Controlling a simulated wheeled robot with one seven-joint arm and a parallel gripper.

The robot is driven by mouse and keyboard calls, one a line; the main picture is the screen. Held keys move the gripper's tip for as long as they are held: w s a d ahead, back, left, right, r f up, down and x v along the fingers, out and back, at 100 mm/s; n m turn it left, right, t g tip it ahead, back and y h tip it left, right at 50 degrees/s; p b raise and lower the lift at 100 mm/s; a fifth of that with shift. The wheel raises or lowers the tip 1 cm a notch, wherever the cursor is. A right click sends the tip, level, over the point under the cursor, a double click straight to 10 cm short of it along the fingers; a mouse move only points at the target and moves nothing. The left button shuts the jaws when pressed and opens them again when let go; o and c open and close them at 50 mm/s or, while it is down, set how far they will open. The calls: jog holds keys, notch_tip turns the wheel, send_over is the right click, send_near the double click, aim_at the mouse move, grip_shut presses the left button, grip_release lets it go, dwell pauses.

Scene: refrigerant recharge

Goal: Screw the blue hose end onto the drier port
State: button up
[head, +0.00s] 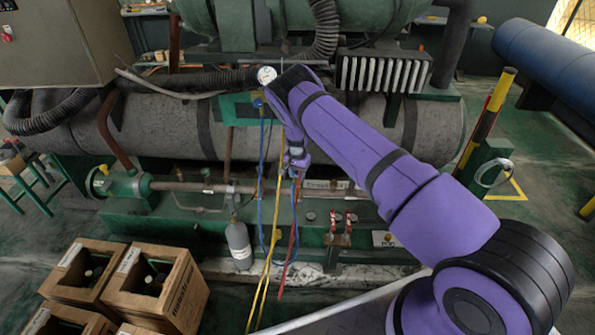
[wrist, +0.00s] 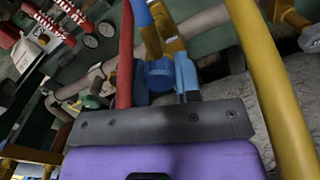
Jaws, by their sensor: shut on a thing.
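My gripper (head: 296,160) is at the front of the green machine, among hanging hoses. In the wrist view a light-blue piece (wrist: 187,75) stands at the grey gripper edge, and I take it as the blue hose end in the jaws. A round blue part (wrist: 158,76) is beside it, below a brass-yellow fitting (wrist: 168,38). A blue hose (wrist: 141,12) runs out at the top. In the head view the blue hose (head: 261,165) hangs left of my gripper. I cannot tell which fitting is the drier port, or whether the hose end touches it.
A red hose (wrist: 125,55) and a thick yellow hose (wrist: 268,75) pass close on both sides. A grey cylinder (head: 239,245) stands below left. Wooden crates (head: 186,297) with bottles occupy the floor at left.

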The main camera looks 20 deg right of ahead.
jog(key=shift+f, duration=2.35)
jog(key=shift+f, duration=0.85)
dwell(0.6)
jog(key=shift+m, duration=1.9)
